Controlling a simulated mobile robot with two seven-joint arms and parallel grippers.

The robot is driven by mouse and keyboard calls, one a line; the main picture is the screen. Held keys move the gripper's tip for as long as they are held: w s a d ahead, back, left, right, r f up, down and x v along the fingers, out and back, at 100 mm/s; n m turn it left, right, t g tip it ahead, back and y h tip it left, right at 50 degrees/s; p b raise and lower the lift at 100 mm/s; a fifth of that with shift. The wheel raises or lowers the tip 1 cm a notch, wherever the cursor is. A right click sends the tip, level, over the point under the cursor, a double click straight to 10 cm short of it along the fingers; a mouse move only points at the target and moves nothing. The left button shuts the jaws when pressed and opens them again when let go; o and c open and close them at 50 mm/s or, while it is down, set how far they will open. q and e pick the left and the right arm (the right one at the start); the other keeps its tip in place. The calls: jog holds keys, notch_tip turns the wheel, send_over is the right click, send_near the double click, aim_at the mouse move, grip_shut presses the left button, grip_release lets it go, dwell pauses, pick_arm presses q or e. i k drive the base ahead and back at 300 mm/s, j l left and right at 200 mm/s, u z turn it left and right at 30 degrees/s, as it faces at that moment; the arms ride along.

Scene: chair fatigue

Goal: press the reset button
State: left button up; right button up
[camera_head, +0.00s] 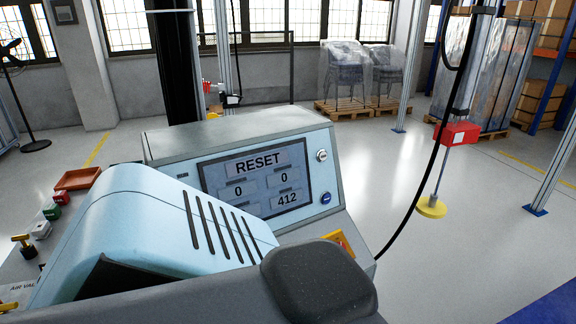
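A grey control box (240,136) stands in the middle of the head view. Its screen (256,178) shows a RESET field (259,162) at the top, with zeros and 412 in fields below. To the right of the screen are a round silver switch (321,155) and a round blue button (326,198). The frame does not show for certain which of these is the physical reset button. Neither of my grippers shows. A pale blue slotted housing and a dark rounded part fill the foreground and cover the box's lower left.
A panel at left carries red (62,197), green (52,212) and white (41,231) buttons beside a brown tray (77,179). Wrapped chairs (345,72) stand on pallets behind.

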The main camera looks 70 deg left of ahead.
aim_at(326, 198)
jog(key=u, duration=2.4)
